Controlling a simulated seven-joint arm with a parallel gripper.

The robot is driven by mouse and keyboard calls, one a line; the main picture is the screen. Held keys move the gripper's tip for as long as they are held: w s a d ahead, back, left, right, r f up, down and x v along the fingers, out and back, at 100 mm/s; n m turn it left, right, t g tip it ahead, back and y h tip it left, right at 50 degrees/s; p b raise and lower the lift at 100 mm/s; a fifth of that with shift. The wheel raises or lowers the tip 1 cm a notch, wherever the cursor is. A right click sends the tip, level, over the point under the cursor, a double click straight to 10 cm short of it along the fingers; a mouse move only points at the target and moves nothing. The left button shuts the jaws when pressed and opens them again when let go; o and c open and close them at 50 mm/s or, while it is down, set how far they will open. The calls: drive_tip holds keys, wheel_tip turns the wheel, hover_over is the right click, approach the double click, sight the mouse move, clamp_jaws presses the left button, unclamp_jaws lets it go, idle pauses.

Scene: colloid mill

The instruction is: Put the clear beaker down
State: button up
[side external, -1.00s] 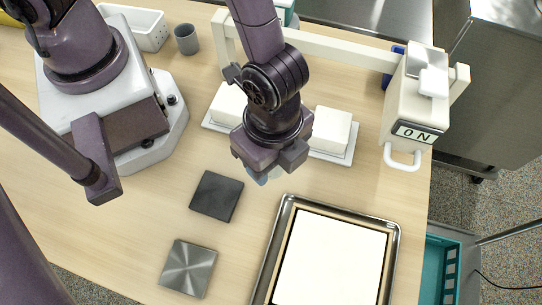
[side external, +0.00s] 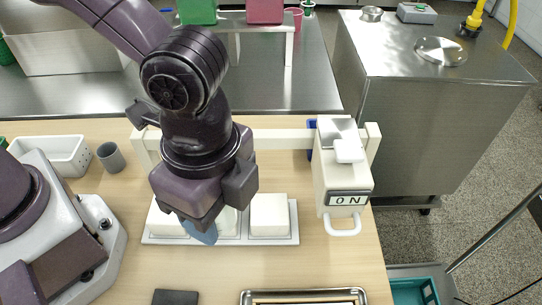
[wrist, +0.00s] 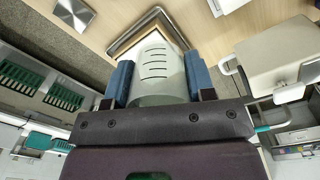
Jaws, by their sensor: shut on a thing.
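The clear beaker (wrist: 158,72) is a pale, greenish see-through vessel with dark measuring lines. In the wrist view it sits between the two blue fingers of my gripper (wrist: 158,84), which is shut on it. In the side view my gripper (side external: 208,226) hangs in front of the white tray with white blocks, and its body hides most of the beaker. I cannot tell from these views how far the beaker is above the table.
A white tray (side external: 292,239) bears white blocks. The mill (side external: 338,175), with an "ON" panel, stands right of it. A dark square plate (side external: 175,297) and a metal-rimmed tray (side external: 305,293) lie nearer. A grey cup (side external: 110,157) and white basket (side external: 62,155) are left.

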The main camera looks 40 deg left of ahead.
drive_tip(key=w+a+n, duration=0.2)
drive_tip(key=w, duration=0.7)
drive_tip(key=shift+r+n, duration=0.15)
drive_tip(key=shift+n, duration=0.15)
drive_tip(key=w+a+n, duration=0.1)
drive_tip(key=w+a, duration=0.2)
drive_tip(key=w, duration=0.3)
drive_tip(key=shift+w+a+n, duration=0.3)
drive_tip(key=shift+a+n, duration=0.05)
drive_tip(key=shift+n, duration=0.05)
drive_tip(key=n, duration=0.3)
hover_over(272, 157)
wheel_tip(272, 157, down, 17)
drive_tip(key=shift+f, duration=2.3)
drive_tip(key=shift+f, duration=0.15)
drive_tip(key=o, duration=0.9)
